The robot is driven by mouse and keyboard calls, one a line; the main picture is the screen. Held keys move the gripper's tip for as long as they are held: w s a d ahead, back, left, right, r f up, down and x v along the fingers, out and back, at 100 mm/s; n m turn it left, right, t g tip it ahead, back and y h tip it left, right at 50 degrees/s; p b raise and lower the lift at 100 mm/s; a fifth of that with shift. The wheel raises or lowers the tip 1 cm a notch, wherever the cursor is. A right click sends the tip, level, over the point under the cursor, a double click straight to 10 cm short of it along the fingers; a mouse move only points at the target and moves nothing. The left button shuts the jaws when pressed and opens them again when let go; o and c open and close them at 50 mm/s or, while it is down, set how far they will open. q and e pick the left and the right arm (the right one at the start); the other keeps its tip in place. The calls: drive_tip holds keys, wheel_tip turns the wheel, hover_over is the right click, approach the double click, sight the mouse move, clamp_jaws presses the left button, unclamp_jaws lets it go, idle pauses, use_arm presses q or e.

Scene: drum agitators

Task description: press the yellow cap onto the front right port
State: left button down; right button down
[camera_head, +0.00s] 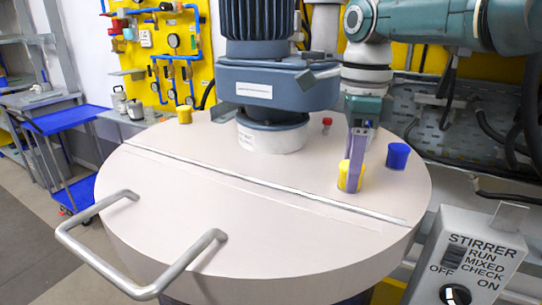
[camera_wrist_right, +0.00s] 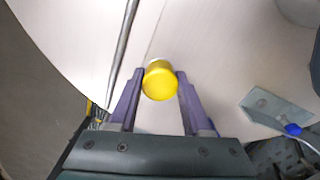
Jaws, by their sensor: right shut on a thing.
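The yellow cap (camera_head: 343,175) is at the right part of the pale drum lid (camera_head: 200,190). My right gripper (camera_head: 355,184) comes from above, its purple fingers closed on it. In the right wrist view the yellow cap (camera_wrist_right: 160,84) sits between the fingertips of my right gripper (camera_wrist_right: 160,80), one finger on each side. A pale rim shows at the cap's far edge in that view. The front right port is mostly hidden by the cap, so I cannot tell how far the cap is seated. My left gripper is not in view.
A blue cap (camera_head: 397,156) stands right of the gripper, and a small red piece (camera_head: 327,122) behind it. Another yellow cap (camera_head: 184,114) is at the lid's back left. The stirrer motor (camera_head: 275,85) rises behind. A metal handle (camera_head: 140,285) and a switch box (camera_head: 470,265) are in front.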

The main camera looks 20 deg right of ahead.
drive_tip(key=shift+f, duration=0.15)
drive_tip(key=shift+c, duration=1.3)
unclamp_jaws()
wheel_tip(320, 180, up, 4)
drive_tip(key=p, duration=0.4)
drive_tip(key=shift+p, duration=0.4)
